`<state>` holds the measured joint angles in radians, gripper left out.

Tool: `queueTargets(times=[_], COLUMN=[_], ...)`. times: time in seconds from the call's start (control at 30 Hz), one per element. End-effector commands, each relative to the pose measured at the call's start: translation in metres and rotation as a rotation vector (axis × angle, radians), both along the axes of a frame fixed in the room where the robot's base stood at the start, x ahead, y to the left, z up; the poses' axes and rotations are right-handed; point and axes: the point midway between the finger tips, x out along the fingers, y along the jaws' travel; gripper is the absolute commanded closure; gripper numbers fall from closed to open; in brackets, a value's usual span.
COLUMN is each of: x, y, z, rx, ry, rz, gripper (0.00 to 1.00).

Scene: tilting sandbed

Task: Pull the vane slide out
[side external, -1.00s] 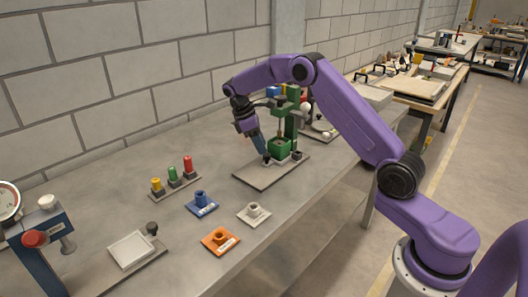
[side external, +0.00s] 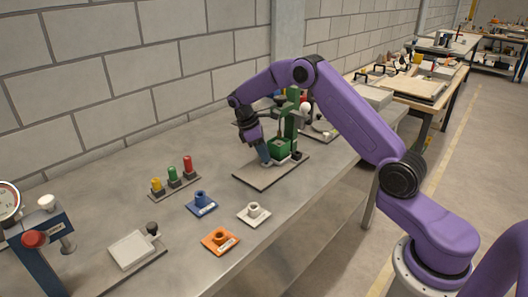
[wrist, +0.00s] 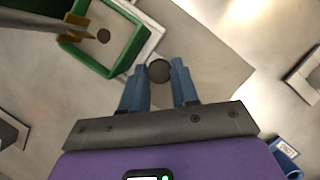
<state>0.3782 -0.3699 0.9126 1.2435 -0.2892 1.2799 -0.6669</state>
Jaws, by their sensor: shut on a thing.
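The tilting sandbed is a green unit (side external: 282,148) on a grey base plate (side external: 256,178) in the side view. The wrist view shows its open green tray (wrist: 127,58) at the upper left, with a white edge (wrist: 152,38) along its outer side. A dark round knob (wrist: 159,71), probably the vane slide's handle, sits just outside the tray. My gripper (wrist: 159,66) is shut on this knob, with one blue finger on each side. In the side view my gripper (side external: 267,162) reaches down at the unit's near-left side. The slide's body cannot be made out.
A brass-coloured piece (wrist: 76,32) hangs over the tray. Stands with yellow, green and red cylinders (side external: 173,173) are to the left. Blue (side external: 202,207), white (side external: 254,214) and orange (side external: 220,241) socket plates lie in front. The bench between is clear.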

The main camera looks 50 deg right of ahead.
Motion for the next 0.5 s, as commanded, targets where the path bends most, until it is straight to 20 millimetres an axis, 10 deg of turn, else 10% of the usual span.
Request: queueTargets(times=[0.5], x=[0.0], y=[0.111], z=[0.0], rx=[0.002], ry=[0.0], rz=[0.004], gripper=[1.0])
